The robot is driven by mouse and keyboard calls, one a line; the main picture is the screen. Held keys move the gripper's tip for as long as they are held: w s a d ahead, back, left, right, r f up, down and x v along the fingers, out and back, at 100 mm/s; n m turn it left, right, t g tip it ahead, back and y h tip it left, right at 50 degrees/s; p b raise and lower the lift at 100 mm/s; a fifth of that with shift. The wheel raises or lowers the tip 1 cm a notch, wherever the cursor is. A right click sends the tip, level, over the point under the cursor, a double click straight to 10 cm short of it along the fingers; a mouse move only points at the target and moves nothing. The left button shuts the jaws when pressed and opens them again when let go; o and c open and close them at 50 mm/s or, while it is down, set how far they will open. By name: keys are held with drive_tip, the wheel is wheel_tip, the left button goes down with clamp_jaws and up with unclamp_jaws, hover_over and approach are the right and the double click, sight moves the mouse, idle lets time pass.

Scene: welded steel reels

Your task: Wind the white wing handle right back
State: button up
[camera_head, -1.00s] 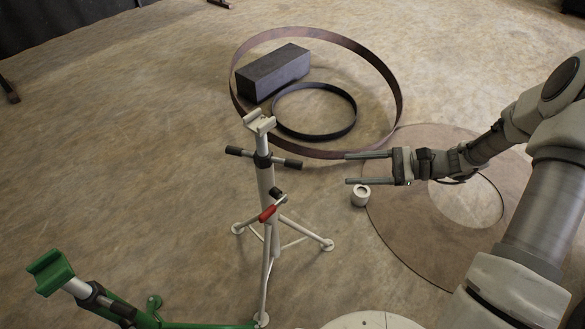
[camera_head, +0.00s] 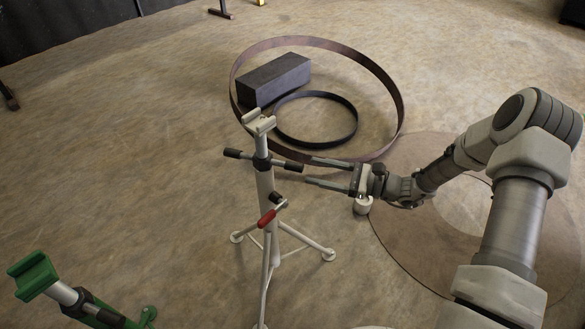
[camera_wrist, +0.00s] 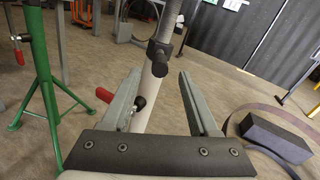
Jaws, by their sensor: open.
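The white stand (camera_head: 266,190) stands upright on splayed legs, with a V-shaped head on top. Its wing handle (camera_head: 262,160) is a dark crossbar with black grips, sticking out both sides of the black collar below the head. A red-gripped lever (camera_head: 267,218) sits lower on the stand. In the wrist view the wing handle (camera_wrist: 160,68) shows nearly end-on between and beyond the open fingertips, with the red lever (camera_wrist: 104,95) to the left.
A green stand (camera_head: 36,275) is at the lower left. Behind lie a large brown steel ring (camera_head: 398,100), a smaller black ring (camera_head: 355,125) and a dark block (camera_head: 275,78).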

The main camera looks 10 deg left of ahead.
sight(281, 163)
drive_tip(key=a, duration=0.4)
drive_tip(key=a+b, duration=0.1)
drive_tip(key=a, duration=0.2)
drive_tip(key=shift+w, duration=0.35)
clamp_jaws()
idle(1.0)
